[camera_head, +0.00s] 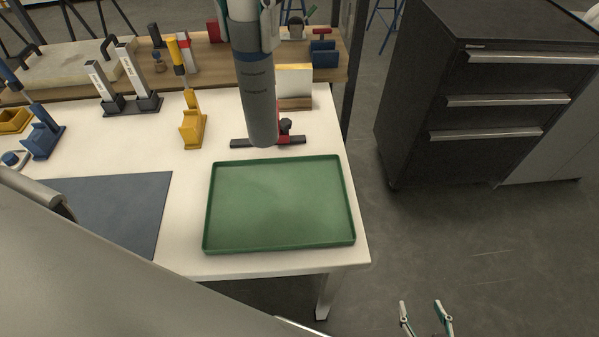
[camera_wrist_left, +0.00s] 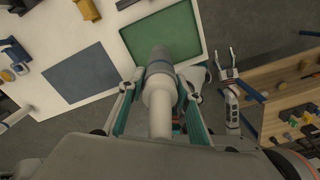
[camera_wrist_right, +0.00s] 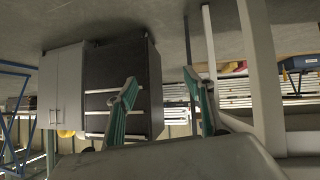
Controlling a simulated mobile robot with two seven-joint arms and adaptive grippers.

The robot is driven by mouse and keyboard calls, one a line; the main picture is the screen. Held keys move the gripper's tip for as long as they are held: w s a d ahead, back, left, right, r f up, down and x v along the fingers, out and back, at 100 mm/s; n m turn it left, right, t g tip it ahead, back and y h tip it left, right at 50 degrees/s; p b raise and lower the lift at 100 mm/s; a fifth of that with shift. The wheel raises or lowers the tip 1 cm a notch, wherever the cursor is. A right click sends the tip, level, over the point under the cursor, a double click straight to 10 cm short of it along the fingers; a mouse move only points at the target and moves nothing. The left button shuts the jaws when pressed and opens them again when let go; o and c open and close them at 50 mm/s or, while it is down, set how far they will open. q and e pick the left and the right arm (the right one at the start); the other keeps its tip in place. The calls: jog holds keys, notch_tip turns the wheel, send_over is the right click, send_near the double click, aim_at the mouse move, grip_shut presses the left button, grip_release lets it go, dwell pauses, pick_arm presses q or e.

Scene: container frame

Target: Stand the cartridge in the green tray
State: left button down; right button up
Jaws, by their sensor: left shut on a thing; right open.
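The cartridge (camera_head: 259,100) is a grey tube with a dark blue band. In the head view it hangs roughly upright, its lower end just beyond the green tray's far rim in the picture. My left gripper (camera_head: 268,20) is shut on its upper part and is mostly cut off by the frame. In the left wrist view the cartridge (camera_wrist_left: 158,75) points toward the tray (camera_wrist_left: 165,35) from between the fingers (camera_wrist_left: 160,88). The green tray (camera_head: 280,205) lies empty on the white table. My right gripper (camera_head: 427,318) is open and empty, low at the right, off the table.
A blue mat (camera_head: 115,205) lies left of the tray. A yellow holder (camera_head: 192,125), a black stand with two white-labelled parts (camera_head: 133,104) and a blue holder (camera_head: 42,135) stand behind. A dark drawer cabinet (camera_head: 450,110) stands to the right, with open floor before it.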

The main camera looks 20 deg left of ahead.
pick_arm(q)
jog(key=shift+w+d, duration=0.25)
jog(key=shift+d, duration=0.3)
jog(key=b, duration=0.2)
send_over(271, 139)
jog(key=w+a, duration=0.1)
jog(key=w, duration=0.1)
jog(key=f, duration=0.6)
jog(key=shift+s+a+f, duration=0.1)
jog(key=shift+s+f, duration=0.1)
jog(key=shift+f, duration=0.2)
notch_tip(271, 139, down, 9)
jog(key=shift+b, duration=0.3)
notch_tip(271, 139, down, 4)
jog(key=shift+r+b, duration=0.1)
jog(key=shift+b, duration=0.2)
jog(key=shift+f, duration=0.25)
jog(key=shift+r, duration=0.1)
pick_arm(e)
jog(key=shift+w+d+f, duration=0.3)
jog(key=shift+d+f, duration=0.4)
jog(key=shift+f, duration=0.25)
